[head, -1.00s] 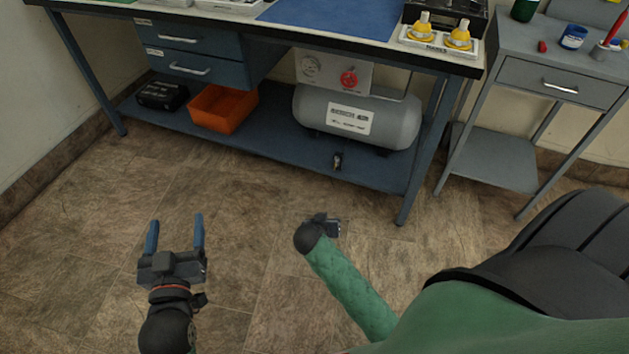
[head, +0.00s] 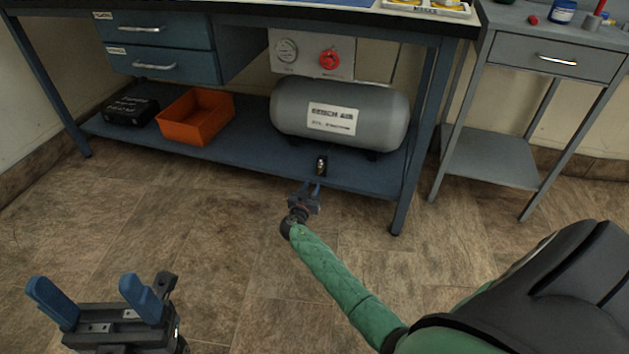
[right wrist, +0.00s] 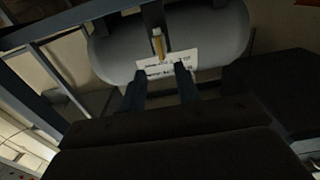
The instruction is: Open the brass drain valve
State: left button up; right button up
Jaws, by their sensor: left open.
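The grey air tank (head: 340,112) with a white label lies on the lower shelf of the bench. The small drain valve (head: 321,165) hangs under its front at the shelf's front edge. In the right wrist view its brass part (right wrist: 158,46) shows in front of the tank, beyond my fingertips. My right gripper (head: 311,187) is just below and in front of the valve, apart from it. In the right wrist view my right gripper (right wrist: 160,77) has its fingers spread with nothing between them. My left gripper (head: 84,285) is open and empty, low at the left, far from the valve.
The lower shelf (head: 240,152) also holds an orange bin (head: 196,116) and a black case (head: 131,110). A panel with a red knob (head: 330,60) stands above the tank. A bench leg (head: 406,195) and a grey side table (head: 487,160) are at the right. The floor in front is clear.

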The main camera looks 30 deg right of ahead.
aim_at(319, 171)
jog(key=shift+b+x, duration=0.65)
jog(key=shift+x, duration=3.2)
grip_shut()
